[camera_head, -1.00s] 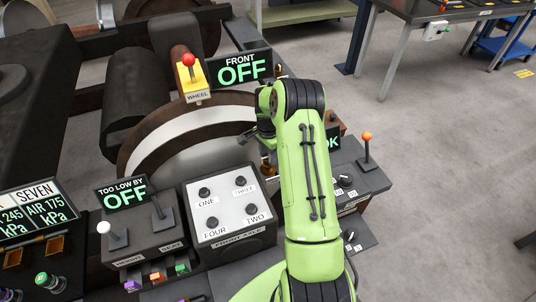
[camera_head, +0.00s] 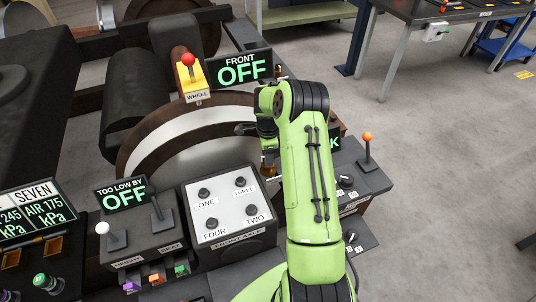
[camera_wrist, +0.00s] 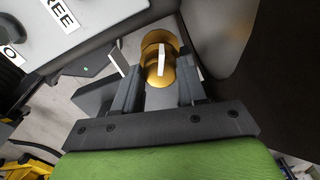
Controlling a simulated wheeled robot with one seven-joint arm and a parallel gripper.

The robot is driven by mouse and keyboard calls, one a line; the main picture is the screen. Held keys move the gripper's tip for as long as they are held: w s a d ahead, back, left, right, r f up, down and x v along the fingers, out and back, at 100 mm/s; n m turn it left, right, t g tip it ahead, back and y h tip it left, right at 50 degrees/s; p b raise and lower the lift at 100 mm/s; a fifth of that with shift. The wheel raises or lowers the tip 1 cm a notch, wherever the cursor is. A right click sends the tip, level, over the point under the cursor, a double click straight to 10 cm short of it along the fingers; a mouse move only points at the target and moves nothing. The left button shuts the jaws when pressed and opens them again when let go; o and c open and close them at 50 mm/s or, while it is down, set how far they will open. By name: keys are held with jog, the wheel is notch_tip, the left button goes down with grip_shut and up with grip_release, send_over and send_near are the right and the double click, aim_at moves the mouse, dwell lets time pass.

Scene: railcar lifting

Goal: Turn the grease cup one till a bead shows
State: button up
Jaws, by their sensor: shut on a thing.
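The grease cup (camera_wrist: 158,48) is a round brass-coloured cap with a white stripe across it, seen in the wrist view. My gripper (camera_wrist: 160,80) is shut on it, one dark finger on each side. In the head view a bit of brass (camera_head: 267,169) shows beside my arm, and my arm hides most of that area. I can make out no bead of grease. The cup's label is not in sight.
A white panel with knobs ONE to FOUR (camera_head: 227,217) stands left of my arm. A yellow WHEEL box (camera_head: 194,80) with a red-topped lever and a FRONT OFF display (camera_head: 240,69) are behind. An orange-topped lever (camera_head: 367,151) stands right. Open floor lies farther right.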

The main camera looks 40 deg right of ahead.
dwell(0.3)
jog(key=o, duration=1.1)
jog(key=shift+c, duration=0.2)
notch_tip(320, 180, up, 16)
jog(key=p, duration=0.3)
jog(key=shift+f, duration=0.1)
